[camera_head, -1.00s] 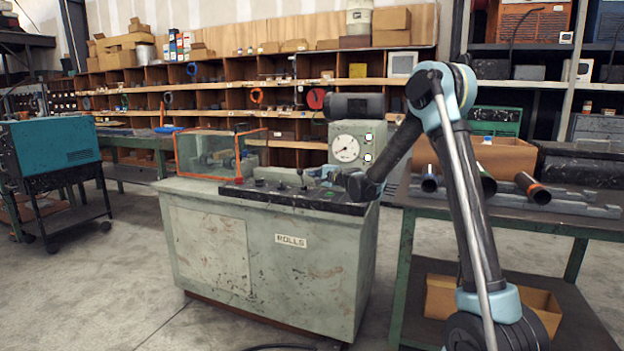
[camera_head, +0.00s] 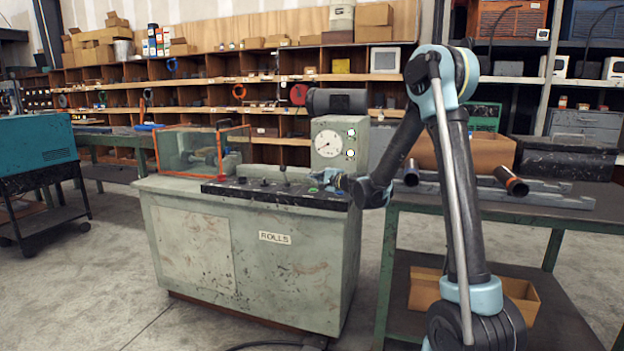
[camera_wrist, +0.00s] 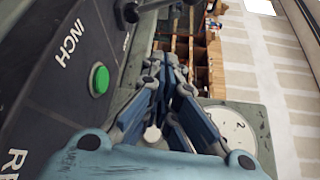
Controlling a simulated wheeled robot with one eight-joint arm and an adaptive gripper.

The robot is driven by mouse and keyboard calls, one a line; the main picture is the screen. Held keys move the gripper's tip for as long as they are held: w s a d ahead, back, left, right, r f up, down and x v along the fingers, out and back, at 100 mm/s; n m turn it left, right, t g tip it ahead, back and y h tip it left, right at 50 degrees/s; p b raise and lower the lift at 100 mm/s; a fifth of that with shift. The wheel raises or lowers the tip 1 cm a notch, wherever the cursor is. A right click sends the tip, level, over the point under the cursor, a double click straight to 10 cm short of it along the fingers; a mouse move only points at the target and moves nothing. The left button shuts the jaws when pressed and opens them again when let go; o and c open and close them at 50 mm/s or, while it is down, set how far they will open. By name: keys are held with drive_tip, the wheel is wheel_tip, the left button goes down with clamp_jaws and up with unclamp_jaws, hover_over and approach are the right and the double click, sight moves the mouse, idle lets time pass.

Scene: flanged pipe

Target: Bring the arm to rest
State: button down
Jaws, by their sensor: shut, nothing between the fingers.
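My arm reaches from the right over the dark control panel (camera_head: 262,192) of the grey-green ROLLS machine (camera_head: 190,245). My gripper (camera_head: 314,176) is small in the head view, just above the panel's right end and in front of the dial gauge. In the wrist view my gripper (camera_wrist: 172,62) has its blue fingers closed together with nothing between them. A green button (camera_wrist: 98,79) beside the word INCH is left of the fingers, apart from them. The white dial (camera_wrist: 232,130) is at their lower right.
An orange-framed clear guard (camera_head: 190,150) stands on the machine's left. A green-legged bench (camera_head: 500,212) on the right holds pipes (camera_head: 512,182) and grey rails, close behind my arm. Wooden shelves line the back. Open floor (camera_head: 85,300) lies at front left.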

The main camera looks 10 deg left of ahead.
drive_tip(key=s+d+r+n+g+h, duration=0.1)
drive_tip(key=s+d+n+g+h, duration=0.4)
drive_tip(key=s+d, duration=1.2)
drive_tip(key=s+d+f+n+g+h, duration=0.1)
drive_tip(key=s+d+f+h, duration=0.3)
drive_tip(key=s+d, duration=1)
drive_tip(key=s+d+f+n+g+h, duration=0.1)
drive_tip(key=s+d+f+n+h, duration=0.2)
drive_tip(key=s+d+f, duration=0.8)
drive_tip(key=s+d+h, duration=0.1)
drive_tip(key=s+d, duration=0.2)
drive_tip(key=s, duration=0.2)
drive_tip(key=shift+s+g+h, duration=0.15)
drive_tip(key=shift+g+h, duration=0.25)
drive_tip(key=shift+w+d+f, duration=0.1)
drive_tip(key=shift+w+f, duration=0.1)
drive_tip(key=shift+w, duration=0.25)
